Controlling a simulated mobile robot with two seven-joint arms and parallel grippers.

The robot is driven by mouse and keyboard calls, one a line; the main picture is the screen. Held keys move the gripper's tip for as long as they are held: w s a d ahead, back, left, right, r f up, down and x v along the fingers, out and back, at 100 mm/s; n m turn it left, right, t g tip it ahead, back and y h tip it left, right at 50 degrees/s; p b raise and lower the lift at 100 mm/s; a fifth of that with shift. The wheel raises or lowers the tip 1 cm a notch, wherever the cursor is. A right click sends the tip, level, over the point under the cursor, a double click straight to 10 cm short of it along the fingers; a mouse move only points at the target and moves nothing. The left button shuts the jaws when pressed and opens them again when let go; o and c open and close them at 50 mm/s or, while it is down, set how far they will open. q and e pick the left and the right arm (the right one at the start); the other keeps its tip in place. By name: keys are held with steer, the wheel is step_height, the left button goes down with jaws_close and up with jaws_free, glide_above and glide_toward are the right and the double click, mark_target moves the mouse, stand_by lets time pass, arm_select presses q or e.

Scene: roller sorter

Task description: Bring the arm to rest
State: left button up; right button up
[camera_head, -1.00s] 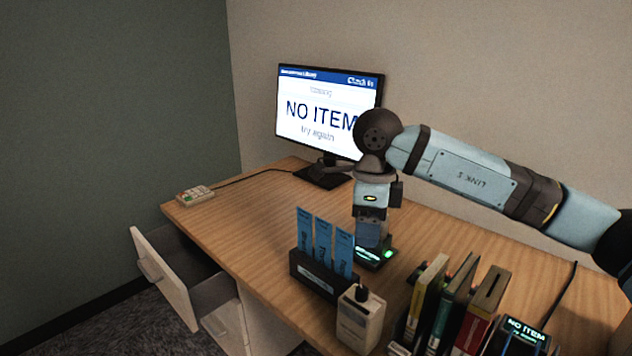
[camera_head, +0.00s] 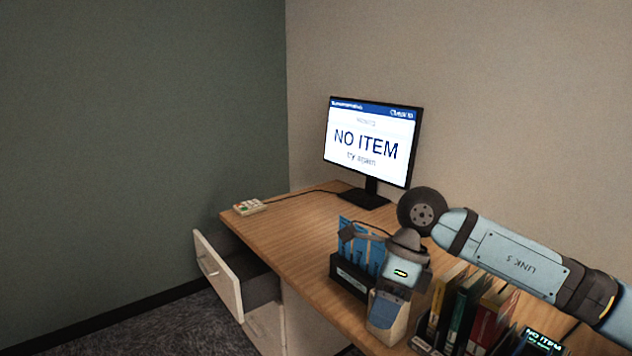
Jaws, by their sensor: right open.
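My right arm comes in from the right, and its gripper (camera_head: 383,322) points down at the front of the desk. The gripper is open, though its fingertips are hard to make out. It is in front of a pale box (camera_head: 402,326) and hides most of it; I cannot tell whether they touch. No held item shows. My left gripper is out of view.
The wooden desk (camera_head: 295,240) holds a monitor (camera_head: 370,142) reading "NO ITEM", a keypad (camera_head: 249,207), a black holder (camera_head: 350,276) with blue cards, upright books (camera_head: 465,312) and a small display (camera_head: 541,342). A drawer (camera_head: 219,274) stands open at left.

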steer(key=s+a+m+g+y, duration=0.45)
steer(key=s+a+y, duration=0.55)
steer(key=a+y, duration=0.3)
steer(key=w+d+f+m+t+h, duration=0.1)
steer(key=d+f+m+t+h, duration=0.4)
steer(key=m+t, duration=0.95)
steer(key=w+d+f+m+t+h, duration=0.1)
steer(key=d+f+m+t, duration=0.8)
steer(key=m, duration=1)
steer(key=s+d+f+m+g+h, duration=0.35)
steer(key=s+f+m, duration=0.2)
steer(key=f, duration=0.25)
steer(key=s+d+f+m+g+h, duration=0.2)
steer(key=s+f+m+h, duration=0.2)
steer(key=s+f, duration=0.35)
arm_select(q)
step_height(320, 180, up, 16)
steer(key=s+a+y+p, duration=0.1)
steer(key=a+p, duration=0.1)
steer(key=p, duration=2.3)
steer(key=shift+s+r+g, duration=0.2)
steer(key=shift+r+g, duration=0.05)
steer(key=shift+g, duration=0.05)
arm_select(e)
step_height(320, 180, up, 16)
steer(key=s+d, duration=0.1)
steer(key=d, duration=0.1)
steer(key=shift+r, duration=0.25)
